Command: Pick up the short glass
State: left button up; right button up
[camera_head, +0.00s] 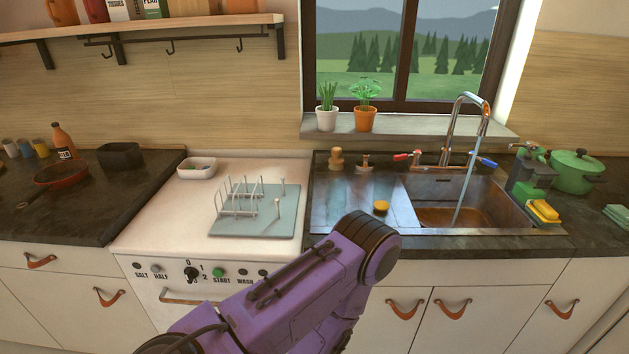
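I see no short glass that I can make out in the head view. A purple arm of mine reaches up from the bottom middle and bends in front of the counter below the sink. Its gripper is out of view or hidden behind the arm. My other gripper is not in view either. The arm hides part of the cabinet fronts and the counter's front edge.
The sink (464,214) has a running tap (466,112). A dish rack (241,198) stands on a mat on the white appliance (168,222). A green pot (576,172) stands right; a pan (61,176) and bottle (63,142) stand left.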

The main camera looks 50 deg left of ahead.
aim_at(336, 195)
jog(key=k, duration=0.25)
jog(key=u, duration=1)
